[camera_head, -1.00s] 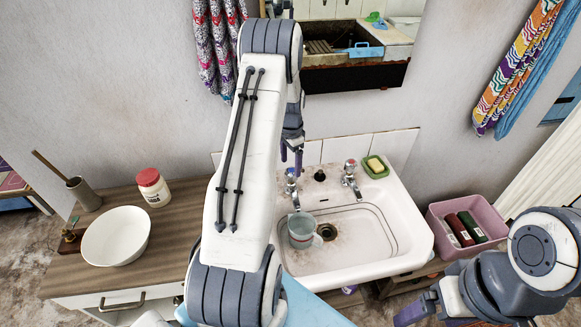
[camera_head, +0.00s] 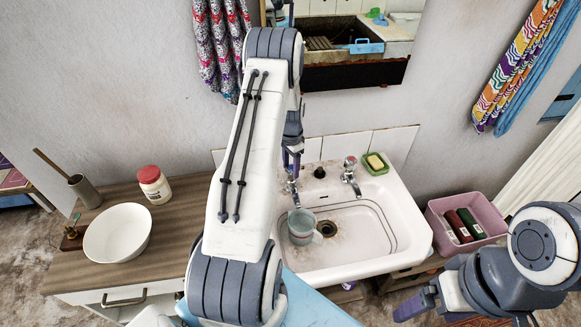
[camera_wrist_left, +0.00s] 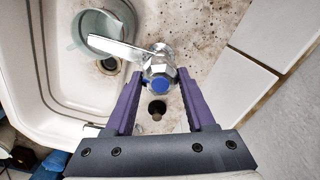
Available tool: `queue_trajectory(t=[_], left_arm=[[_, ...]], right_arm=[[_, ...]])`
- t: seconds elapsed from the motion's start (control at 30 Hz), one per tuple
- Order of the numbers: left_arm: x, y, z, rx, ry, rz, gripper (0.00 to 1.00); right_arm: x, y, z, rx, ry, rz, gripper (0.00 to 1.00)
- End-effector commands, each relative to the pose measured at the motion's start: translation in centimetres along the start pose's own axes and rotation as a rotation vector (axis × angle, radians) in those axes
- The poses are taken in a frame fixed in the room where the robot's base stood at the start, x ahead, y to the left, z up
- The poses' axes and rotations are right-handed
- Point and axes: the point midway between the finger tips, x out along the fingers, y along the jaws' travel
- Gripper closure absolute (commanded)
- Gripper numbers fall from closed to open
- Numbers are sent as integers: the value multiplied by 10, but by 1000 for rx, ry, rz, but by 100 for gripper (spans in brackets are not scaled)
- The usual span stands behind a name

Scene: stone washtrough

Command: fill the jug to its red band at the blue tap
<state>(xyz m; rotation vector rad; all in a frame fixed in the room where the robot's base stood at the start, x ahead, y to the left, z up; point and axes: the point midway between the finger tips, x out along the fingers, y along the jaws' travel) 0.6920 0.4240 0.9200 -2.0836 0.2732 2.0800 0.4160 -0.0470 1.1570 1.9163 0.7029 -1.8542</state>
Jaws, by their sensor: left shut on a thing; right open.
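The blue tap (camera_wrist_left: 159,84), chrome with a blue cap, stands at the back left of the white basin (camera_head: 375,262). My left gripper (camera_wrist_left: 159,76) is shut on its head, one finger on each side; in the head view the gripper (camera_head: 292,163) partly covers the tap. The pale green-blue jug (camera_head: 301,220) stands upright in the basin below the spout, left of the drain. In the wrist view the jug (camera_wrist_left: 85,25) lies under the spout's end. Its red band and water level cannot be made out. My right gripper (camera_head: 412,306) is open and empty at the lower right.
A second chrome tap (camera_head: 350,172) and a green soap dish (camera_head: 376,164) are at the basin's back right. A pink tub (camera_head: 480,205) with bottles stands to the right. A white bowl (camera_head: 117,235) and red-lidded jar (camera_head: 153,185) are on the left counter.

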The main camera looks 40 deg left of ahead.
Motion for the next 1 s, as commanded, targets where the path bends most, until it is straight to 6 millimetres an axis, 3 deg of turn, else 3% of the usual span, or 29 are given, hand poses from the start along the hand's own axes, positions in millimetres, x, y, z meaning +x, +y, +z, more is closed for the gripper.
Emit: queue_trajectory(t=[0.23,0.57,0.6,0.67,1.0], left_arm=[[1,1,0,-196,-1,1,100],[0,1,0,-221,-1,1,100],[0,1,0,-221,-1,1,34],[0,1,0,-221,-1,1,15],[-2,0,0,-220,0,0,15]], right_arm=[[10,1,0,-1,0,0,12],[9,1,0,-1,0,0,12],[9,1,0,-1,0,0,12],[9,1,0,-1,0,0,12],[10,1,0,-1,0,0,12]])
